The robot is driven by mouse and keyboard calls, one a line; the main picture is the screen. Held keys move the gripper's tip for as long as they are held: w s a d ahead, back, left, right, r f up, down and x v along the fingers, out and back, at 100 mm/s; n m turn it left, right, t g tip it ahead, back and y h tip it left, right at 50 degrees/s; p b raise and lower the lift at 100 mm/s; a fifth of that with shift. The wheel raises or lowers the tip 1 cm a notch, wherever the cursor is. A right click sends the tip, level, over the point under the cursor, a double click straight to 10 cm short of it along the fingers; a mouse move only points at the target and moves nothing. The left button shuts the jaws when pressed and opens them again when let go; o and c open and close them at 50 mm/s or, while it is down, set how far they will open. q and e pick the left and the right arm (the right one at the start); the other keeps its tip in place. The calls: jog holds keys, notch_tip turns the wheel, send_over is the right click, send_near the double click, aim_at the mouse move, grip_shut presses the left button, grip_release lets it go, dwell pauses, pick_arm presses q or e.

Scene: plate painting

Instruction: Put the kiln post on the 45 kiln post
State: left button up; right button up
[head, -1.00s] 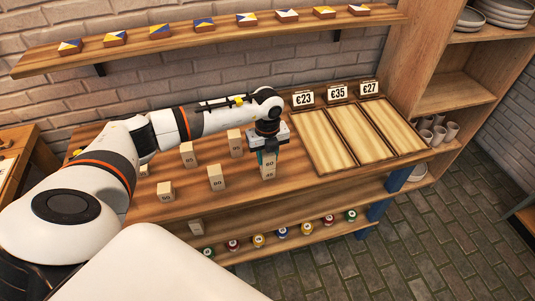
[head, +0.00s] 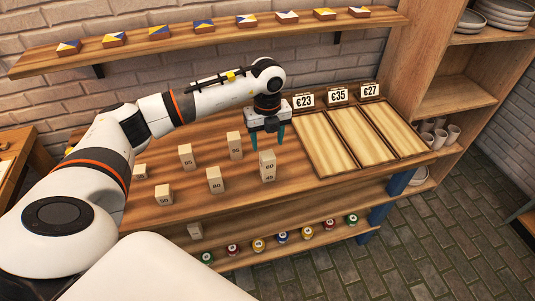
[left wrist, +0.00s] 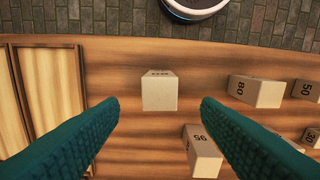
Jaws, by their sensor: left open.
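A pale kiln post marked 60 (head: 268,158) stands upright on the kiln post marked 45 (head: 267,176), near the table's front edge. The two look aligned as one stack. In the left wrist view the upper post (left wrist: 159,90) lies between my fingertips in the picture, with its sides clear of both; the 45 post is hidden under it. My left gripper (head: 268,139) is open and empty, just above and behind the stack, its teal fingers pointing down. My right gripper is not in view.
Other numbered posts stand to the left, including 95 (head: 235,145), 80 (head: 215,180), 55 (head: 186,157) and 50 (head: 164,194). Wooden trays (head: 322,148) with price signs lie to the right. Several coloured jars (head: 282,236) stand on the shelf below.

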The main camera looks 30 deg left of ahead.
aim_at(268, 155)
pick_arm(q)
jog(key=shift+r+b, duration=0.3)
jog(key=shift+r, duration=1.95)
jog(key=shift+d+f, duration=0.1)
